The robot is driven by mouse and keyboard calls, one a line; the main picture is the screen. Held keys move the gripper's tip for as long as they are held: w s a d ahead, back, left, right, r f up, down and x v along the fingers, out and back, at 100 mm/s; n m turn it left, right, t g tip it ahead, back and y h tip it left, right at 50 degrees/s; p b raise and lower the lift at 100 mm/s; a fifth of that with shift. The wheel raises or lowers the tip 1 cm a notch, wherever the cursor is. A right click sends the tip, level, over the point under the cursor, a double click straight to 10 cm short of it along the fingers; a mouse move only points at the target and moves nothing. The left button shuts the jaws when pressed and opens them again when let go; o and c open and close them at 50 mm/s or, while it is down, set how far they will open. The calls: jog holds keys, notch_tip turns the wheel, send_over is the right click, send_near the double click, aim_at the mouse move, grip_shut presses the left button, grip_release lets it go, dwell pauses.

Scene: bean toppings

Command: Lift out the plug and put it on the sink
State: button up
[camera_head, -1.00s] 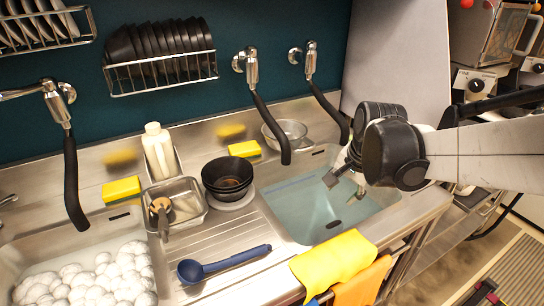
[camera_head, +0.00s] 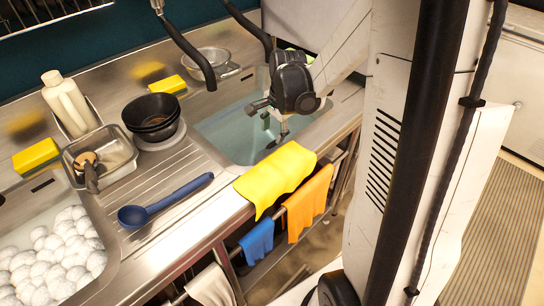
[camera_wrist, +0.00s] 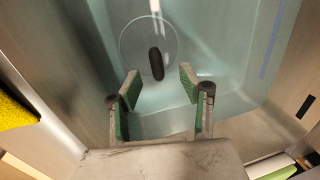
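The plug (camera_wrist: 157,63) shows in the wrist view as a clear round disc with a dark oblong grip, under water in the sink basin (camera_wrist: 225,100). My gripper (camera_wrist: 160,84) is open, its two green-lined fingers apart and empty. The plug's grip lies just beyond the fingertips in the picture, roughly in line with the gap; I see no contact. In the head view my gripper (camera_head: 275,122) points down over the right part of the water-filled sink (camera_head: 225,128), and I cannot make out the plug there.
A yellow cloth (camera_head: 275,178) and an orange cloth (camera_head: 308,200) hang at the front edge. A black faucet hose (camera_head: 190,45) hangs left of the sink. Black bowls (camera_head: 152,115) and a blue ladle (camera_head: 165,200) stand on the drainboard. A metal strainer (camera_head: 212,62) sits behind.

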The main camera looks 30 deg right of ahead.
aim_at(273, 143)
jog(key=shift+w+f+b, duration=0.2)
jog(key=shift+f+b, duration=0.1)
jog(key=shift+f, duration=1.5)
jog(key=shift+w+f+b, duration=0.15)
jog(key=shift+f+b, duration=0.15)
jog(key=shift+f, duration=1.45)
grip_shut()
